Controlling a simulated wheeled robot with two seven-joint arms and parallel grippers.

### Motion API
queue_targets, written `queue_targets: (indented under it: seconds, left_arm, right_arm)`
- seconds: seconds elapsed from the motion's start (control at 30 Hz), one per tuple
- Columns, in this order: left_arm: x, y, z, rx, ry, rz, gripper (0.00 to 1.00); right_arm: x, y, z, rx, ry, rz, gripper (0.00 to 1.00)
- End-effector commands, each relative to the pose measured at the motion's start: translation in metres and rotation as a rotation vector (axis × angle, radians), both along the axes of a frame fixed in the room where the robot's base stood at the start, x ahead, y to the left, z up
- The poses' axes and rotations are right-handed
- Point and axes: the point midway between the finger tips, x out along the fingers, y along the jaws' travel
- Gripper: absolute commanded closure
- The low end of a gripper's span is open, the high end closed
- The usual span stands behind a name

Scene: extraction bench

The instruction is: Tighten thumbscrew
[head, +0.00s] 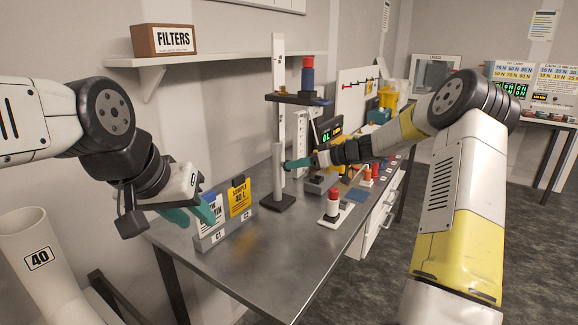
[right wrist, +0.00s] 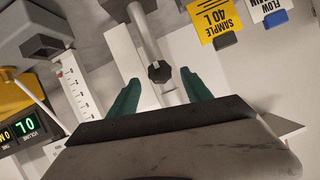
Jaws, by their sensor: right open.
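The black thumbscrew (right wrist: 159,71) shows as a lobed knob on the grey post in the right wrist view. The post (head: 278,165) stands upright on a dark base on the bench in the head view, where I cannot make out the thumbscrew. My right gripper (head: 291,163) is beside the post, pointing at it. In the right wrist view its teal fingers (right wrist: 160,92) are apart, with the knob beyond and between their tips and nothing held. My left gripper (head: 199,222) is open and empty, close to the sign holder at the near left of the bench.
The sign holder (head: 226,233) carries a yellow "sample 40 L" card (head: 240,199) and a white card. A red-topped piece (head: 333,205) stands right of the post. The front bench surface (head: 290,262) is clear.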

Motion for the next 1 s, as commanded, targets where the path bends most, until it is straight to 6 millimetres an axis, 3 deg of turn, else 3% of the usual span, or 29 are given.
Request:
queue_targets:
  seconds: [0.23,0.57,0.87,1.0]
  left_arm:
    - [0.000,0.000,0.000,0.000,0.000,0.000,0.66]
    - [0.000,0.000,0.000,0.000,0.000,0.000,0.66]
    - [0.000,0.000,0.000,0.000,0.000,0.000,0.66]
    - [0.000,0.000,0.000,0.000,0.000,0.000,0.66]
  right_arm:
    - [0.014,0.024,-0.011,0.000,0.000,0.001,0.43]
    - [0.016,0.026,-0.013,0.000,0.001,0.000,0.43]
    - [0.016,0.026,-0.013,0.000,0.001,0.000,1.00]
    - [0.016,0.026,-0.013,0.002,0.005,-0.001,1.00]
